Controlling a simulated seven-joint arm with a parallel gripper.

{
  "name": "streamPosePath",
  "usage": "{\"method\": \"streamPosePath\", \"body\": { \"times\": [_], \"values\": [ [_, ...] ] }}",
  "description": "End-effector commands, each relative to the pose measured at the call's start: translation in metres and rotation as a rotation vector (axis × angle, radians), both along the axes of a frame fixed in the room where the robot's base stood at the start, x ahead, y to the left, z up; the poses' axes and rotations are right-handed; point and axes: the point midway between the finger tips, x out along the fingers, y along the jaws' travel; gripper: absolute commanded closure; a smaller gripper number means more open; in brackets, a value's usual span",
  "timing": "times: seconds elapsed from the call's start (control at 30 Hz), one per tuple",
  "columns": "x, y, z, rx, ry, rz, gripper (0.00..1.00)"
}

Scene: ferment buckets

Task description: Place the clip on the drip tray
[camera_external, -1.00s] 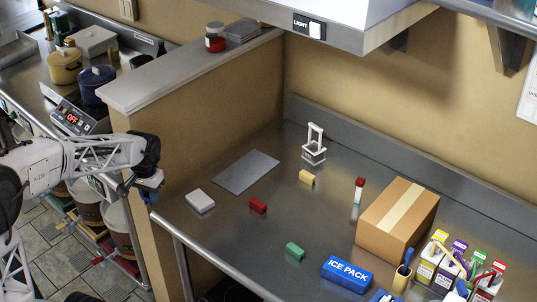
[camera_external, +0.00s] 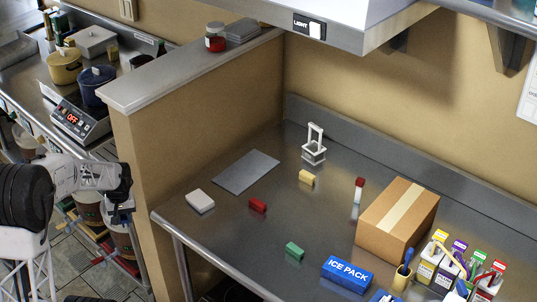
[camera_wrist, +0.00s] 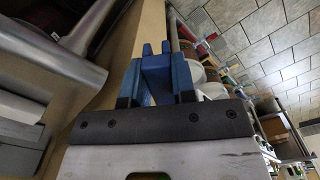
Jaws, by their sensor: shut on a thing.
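My gripper (camera_external: 122,205) hangs at the left, beside the tan wall end and away from the steel table. In the wrist view my gripper (camera_wrist: 157,96) is shut on a blue piece with two upright prongs, which I take as the clip (camera_wrist: 155,72). The clip's far side is hidden, and it is small and dark in the external view. A flat grey sheet (camera_external: 246,172) lies on the table's left part; it looks like the drip tray, though I cannot be sure. Its top is bare.
The tan partition (camera_external: 200,125) stands between the stove side and the table. A white block (camera_external: 200,201), red block (camera_external: 258,205) and yellow block (camera_external: 307,177) lie near the sheet. A white frame stand (camera_external: 314,146) is behind; a cardboard box (camera_external: 392,232) stands right.

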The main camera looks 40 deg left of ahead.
Motion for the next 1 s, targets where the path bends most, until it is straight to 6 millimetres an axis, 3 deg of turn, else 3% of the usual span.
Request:
{"method": "streamPosePath", "body": {
  "times": [0.27, 0.4, 0.6, 0.8, 1.0],
  "values": [
    [0.025, 0.079, 0.007, 0.001, -0.001, 0.262, 1.00],
    [0.037, 0.120, 0.021, 0.001, -0.001, 0.389, 1.00],
    [0.047, 0.166, 0.042, 0.000, 0.000, 0.528, 1.00],
    [0.050, 0.191, 0.053, -0.001, 0.001, 0.603, 1.00],
    [0.051, 0.196, 0.056, 0.000, 0.001, 0.620, 1.00]
  ]
}}
